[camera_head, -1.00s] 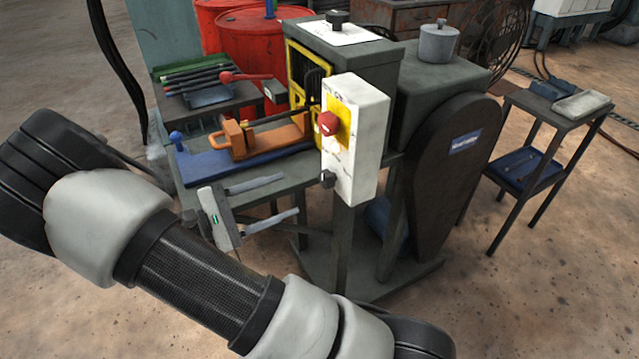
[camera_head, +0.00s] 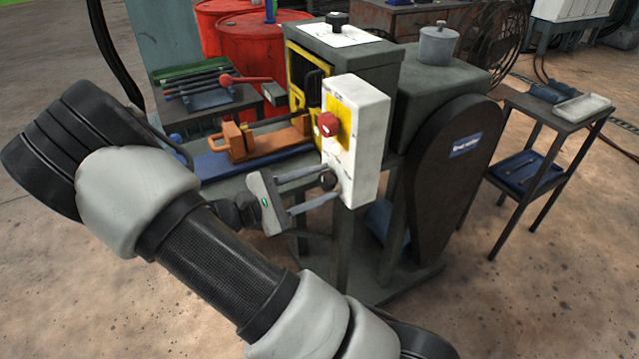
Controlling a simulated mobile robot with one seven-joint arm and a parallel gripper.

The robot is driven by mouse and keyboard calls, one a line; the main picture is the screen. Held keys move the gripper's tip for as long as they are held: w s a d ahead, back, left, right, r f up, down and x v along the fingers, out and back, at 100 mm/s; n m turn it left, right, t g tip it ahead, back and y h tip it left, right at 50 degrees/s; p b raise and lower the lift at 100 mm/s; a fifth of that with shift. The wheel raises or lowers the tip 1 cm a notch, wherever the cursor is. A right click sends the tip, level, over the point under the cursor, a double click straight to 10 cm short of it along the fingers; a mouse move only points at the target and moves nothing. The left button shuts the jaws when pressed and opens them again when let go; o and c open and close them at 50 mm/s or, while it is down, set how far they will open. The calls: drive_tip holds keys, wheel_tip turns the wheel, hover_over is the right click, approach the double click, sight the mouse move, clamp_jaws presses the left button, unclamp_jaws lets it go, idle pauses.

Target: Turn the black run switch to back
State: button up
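The black run switch (camera_head: 328,181) is a small round knob low on the left-hand face of the white control box (camera_head: 366,130). A red button (camera_head: 327,124) on a yellow plate sits above it. My gripper (camera_head: 330,183) has its two grey fingers spread, one above and one below the switch. The fingertips reach to about the box face. The gripper is open, and I cannot tell whether either finger touches the knob. The markings around the switch are too small to read, and its pointing direction is unclear.
Behind the box stands the grey machine with a yellow-framed opening (camera_head: 296,75) and a dark belt guard (camera_head: 450,170). An orange vise-like fixture (camera_head: 240,138) on a blue base lies to the left. A small side table (camera_head: 560,110) stands at right.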

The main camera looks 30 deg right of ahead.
drive_tip(key=c, duration=0.7)
drive_tip(key=shift+o, duration=0.2)
drive_tip(key=shift+r+n+p, duration=0.1)
drive_tip(key=shift+n+p, duration=0.2)
drive_tip(key=shift+p, duration=0.25)
drive_tip(key=n+p, duration=0.2)
drive_tip(key=p, duration=0.1)
drive_tip(key=shift+r+n+p, duration=0.15)
drive_tip(key=shift+n+p, duration=0.2)
drive_tip(key=shift+n, duration=0.05)
drive_tip(key=n+p, duration=0.4)
drive_tip(key=shift+f+n+p, duration=0.25)
drive_tip(key=shift+n+p, duration=0.45)
drive_tip(key=shift+n, duration=0.5)
drive_tip(key=o, duration=1.1)
drive_tip(key=shift+c, duration=0.2)
